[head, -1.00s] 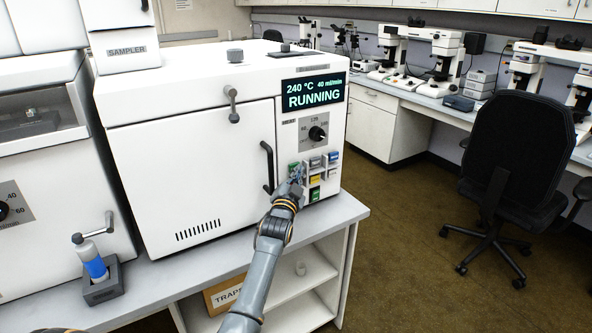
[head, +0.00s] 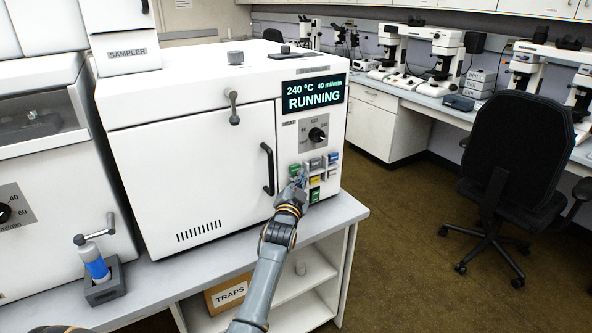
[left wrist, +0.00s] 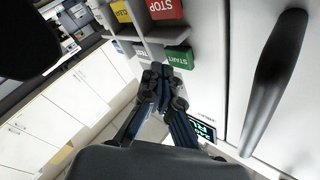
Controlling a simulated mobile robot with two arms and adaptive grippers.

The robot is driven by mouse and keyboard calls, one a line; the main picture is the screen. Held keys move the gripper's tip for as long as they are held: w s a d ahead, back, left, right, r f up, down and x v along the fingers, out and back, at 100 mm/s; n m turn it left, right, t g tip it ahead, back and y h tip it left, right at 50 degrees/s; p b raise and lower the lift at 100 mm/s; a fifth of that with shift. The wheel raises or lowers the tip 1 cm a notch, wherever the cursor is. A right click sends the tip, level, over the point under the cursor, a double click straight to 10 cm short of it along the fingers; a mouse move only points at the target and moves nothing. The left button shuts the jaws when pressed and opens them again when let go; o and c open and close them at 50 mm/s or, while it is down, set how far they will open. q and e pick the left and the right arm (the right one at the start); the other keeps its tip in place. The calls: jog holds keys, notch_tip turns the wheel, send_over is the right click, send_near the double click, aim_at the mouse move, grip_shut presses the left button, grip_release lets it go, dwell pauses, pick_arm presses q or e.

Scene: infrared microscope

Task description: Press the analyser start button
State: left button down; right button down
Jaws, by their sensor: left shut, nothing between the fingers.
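The analyser (head: 190,160) is a white oven-like cabinet on the bench. Its display (head: 313,93) reads 240 °C, 40 ml/min and RUNNING. The green START button (head: 294,168) is at the upper left of the button panel; it also shows in the left wrist view (left wrist: 180,57), upside down, with its label readable. My left gripper (head: 301,181) is shut and empty just in front of the panel. In the left wrist view its fingertips (left wrist: 164,74) are close to the START button; I cannot tell whether they touch it. My right gripper is not in view.
A red STOP button (left wrist: 165,9) and a yellow CLEAR button (left wrist: 121,11) are close to START. The black door handle (head: 267,168) stands out left of the panel. A black chair (head: 520,150) stands on the right, with open floor before it.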

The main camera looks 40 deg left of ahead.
pick_arm(q)
jog(key=d, duration=0.1)
jog(key=s+d+p, duration=0.1)
jog(key=d, duration=0.1)
jog(key=s+d+p, duration=0.1)
jog(key=shift+d, duration=0.35)
dwell(0.8)
